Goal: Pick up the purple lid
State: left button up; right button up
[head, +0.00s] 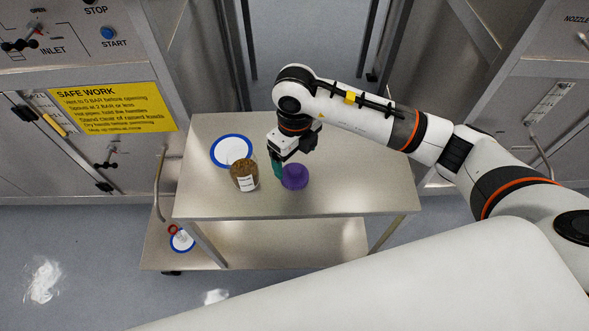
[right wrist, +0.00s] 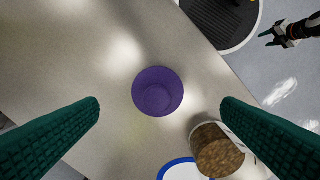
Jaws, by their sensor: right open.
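The purple lid (head: 296,176) rests on the upper top of the metal cart (head: 350,190), right of the jar. In the right wrist view the lid (right wrist: 158,91) is round and lies centred between the fingers, touching neither. My right gripper (head: 278,168) points down close beside the lid in the head view. Its green fingers (right wrist: 160,106) are wide apart with nothing between them. A small gripper with dark green fingers (right wrist: 274,38), apparently my left, shows at the upper right of the right wrist view; its opening is too small to judge.
A jar of brown grains (head: 244,176) with a white label stands just left of the lid. A blue-rimmed white disc (head: 232,150) lies behind it. Another blue-rimmed item (head: 181,240) is on the lower shelf. The cart's right side is clear. Metal cabinets stand on both sides.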

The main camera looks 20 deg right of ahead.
aim_at(295, 168)
jog(key=shift+f, duration=0.75)
jog(key=f, duration=0.1)
jog(key=f+p, duration=0.1)
jog(key=f, duration=0.2)
jog(key=shift+w+f+p, duration=0.15)
jog(key=shift+w+p, duration=0.1)
jog(key=shift+p, duration=0.05)
jog(key=shift+f, duration=0.55)
jog(key=c, duration=1)
